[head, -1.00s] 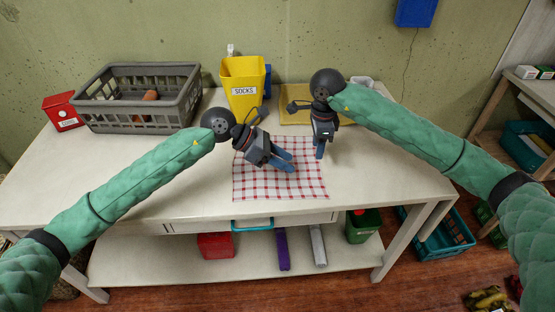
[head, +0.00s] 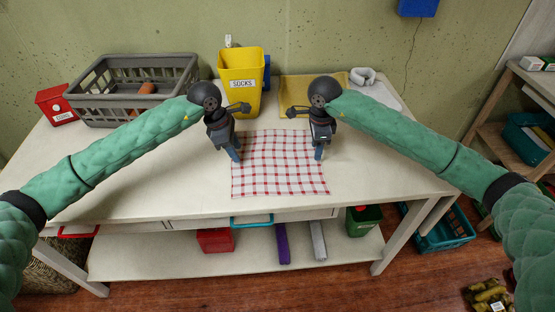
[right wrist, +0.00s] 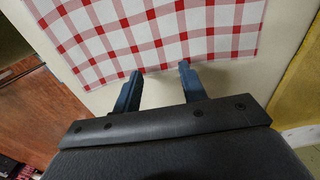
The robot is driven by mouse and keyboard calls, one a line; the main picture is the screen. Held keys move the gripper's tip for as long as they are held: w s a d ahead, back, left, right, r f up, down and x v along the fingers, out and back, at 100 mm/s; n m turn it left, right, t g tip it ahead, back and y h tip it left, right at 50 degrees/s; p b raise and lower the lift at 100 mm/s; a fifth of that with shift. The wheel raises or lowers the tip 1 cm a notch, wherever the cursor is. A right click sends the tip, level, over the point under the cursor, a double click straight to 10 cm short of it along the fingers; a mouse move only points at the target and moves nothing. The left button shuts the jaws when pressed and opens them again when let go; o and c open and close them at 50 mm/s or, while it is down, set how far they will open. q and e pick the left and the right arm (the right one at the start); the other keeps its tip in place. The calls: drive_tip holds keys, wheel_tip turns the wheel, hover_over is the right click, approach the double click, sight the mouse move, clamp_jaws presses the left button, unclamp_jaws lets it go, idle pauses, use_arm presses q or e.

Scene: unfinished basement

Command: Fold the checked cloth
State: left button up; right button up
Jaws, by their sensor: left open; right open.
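The red-and-white checked cloth (head: 278,170) lies flat and spread out on the pale table (head: 150,185), near its front middle. My left gripper (head: 235,155) is open and points down at the cloth's left edge, toward its far left corner. My right gripper (head: 318,154) is open at the cloth's right edge. In the right wrist view, the cloth (right wrist: 150,35) lies just past my right fingertips (right wrist: 160,72), with bare table between the fingers. I cannot tell whether either gripper touches the cloth.
A grey basket (head: 130,98), a red box (head: 55,105) and a yellow SOCKS bin (head: 241,85) stand at the back. A yellow cloth (head: 300,88) and a white ring-shaped item (head: 362,76) lie back right. The table's front left is clear.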

use_arm(q)
drive_tip(key=shift+f, duration=1.15)
use_arm(e)
drive_tip(key=shift+f, duration=1.15)
use_arm(q)
drive_tip(key=shift+f, duration=0.2)
use_arm(e)
drive_tip(key=shift+f, duration=0.2)
use_arm(q)
drive_tip(key=shift+r, duration=0.1)
use_arm(e)
drive_tip(key=shift+r, duration=0.1)
use_arm(q)
drive_tip(key=shift+c, duration=0.4)
use_arm(e)
drive_tip(key=shift+c, duration=0.4)
use_arm(q)
drive_tip(key=shift+s, duration=0.1)
clamp_jaws()
use_arm(e)
clamp_jaws()
drive_tip(key=shift+r, duration=0.1)
